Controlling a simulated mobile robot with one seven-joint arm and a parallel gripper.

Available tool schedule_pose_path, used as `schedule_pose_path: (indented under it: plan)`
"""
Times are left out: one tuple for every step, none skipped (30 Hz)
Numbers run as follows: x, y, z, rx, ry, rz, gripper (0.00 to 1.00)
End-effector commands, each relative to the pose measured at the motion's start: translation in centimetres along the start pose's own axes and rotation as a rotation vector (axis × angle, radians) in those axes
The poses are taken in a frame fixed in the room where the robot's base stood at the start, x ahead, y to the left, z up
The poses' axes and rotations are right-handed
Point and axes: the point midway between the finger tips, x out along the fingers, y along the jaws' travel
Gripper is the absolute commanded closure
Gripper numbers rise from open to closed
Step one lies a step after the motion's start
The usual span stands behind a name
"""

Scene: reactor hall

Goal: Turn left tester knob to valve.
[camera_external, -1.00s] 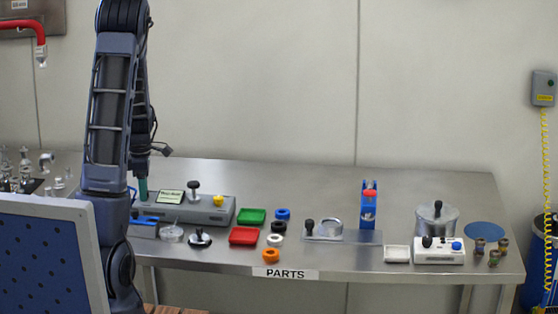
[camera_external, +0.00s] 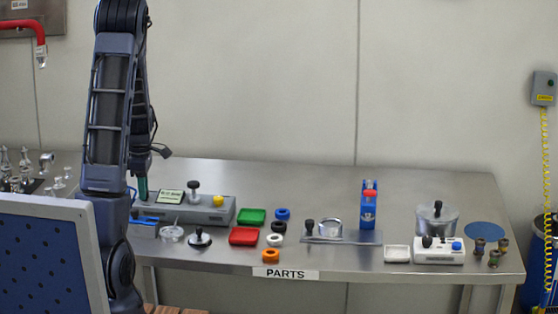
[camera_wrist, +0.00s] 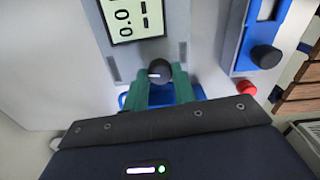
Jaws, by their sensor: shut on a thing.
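The tester is a grey box (camera_external: 222,214) at the left of the bench, with a small pale display (camera_external: 171,196), a tall black knob (camera_external: 194,185) and a yellow button (camera_external: 218,201). My gripper's green fingers (camera_external: 142,188) stand at its left end. In the wrist view my gripper (camera_wrist: 164,84) is shut on the left tester knob (camera_wrist: 160,71), a dark round knob with a short white mark, seen between the fingertips. The display (camera_wrist: 133,18) shows large digits just above the knob. The outside view hides this knob behind the fingers.
Green (camera_external: 251,216) and red (camera_external: 243,237) trays and several coloured rings lie right of the tester. A blue stand (camera_external: 368,210), a metal pot (camera_external: 436,217) and a white box (camera_external: 439,252) stand farther right. The bench's back middle is clear.

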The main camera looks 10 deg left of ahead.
Motion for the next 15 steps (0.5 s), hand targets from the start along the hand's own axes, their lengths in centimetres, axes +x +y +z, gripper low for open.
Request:
schedule_pose_path:
  plan:
    - [-0.02,0.03,-0.01,0.032,0.000,0.001,0.96]
    - [-0.02,0.03,-0.01,0.057,0.000,0.001,0.96]
    - [-0.02,0.03,-0.01,0.091,0.000,0.001,0.96]
    - [-0.02,0.03,-0.01,0.117,0.000,0.001,0.96]
    - [-0.02,0.04,-0.02,0.143,0.000,0.001,0.96]
    - [-0.02,0.04,-0.03,0.180,0.000,0.001,0.96]
    - [-0.02,0.04,-0.03,0.209,0.000,0.001,0.96]
    - [-0.02,0.05,-0.01,0.238,0.000,0.001,0.96]
    - [-0.02,0.05,0.01,0.276,0.000,0.001,0.96]
    - [-0.01,0.05,0.03,0.305,-0.001,0.001,0.96]
    - [-0.01,0.05,0.02,0.334,-0.001,0.001,0.96]
    - [-0.01,0.06,-0.01,0.371,-0.001,0.001,0.96]
    - [-0.02,0.06,-0.02,0.400,0.000,0.001,0.96]
    - [-0.01,0.06,-0.01,0.429,0.000,0.001,0.96]
    - [-0.01,0.06,0.02,0.468,0.000,0.001,0.96]
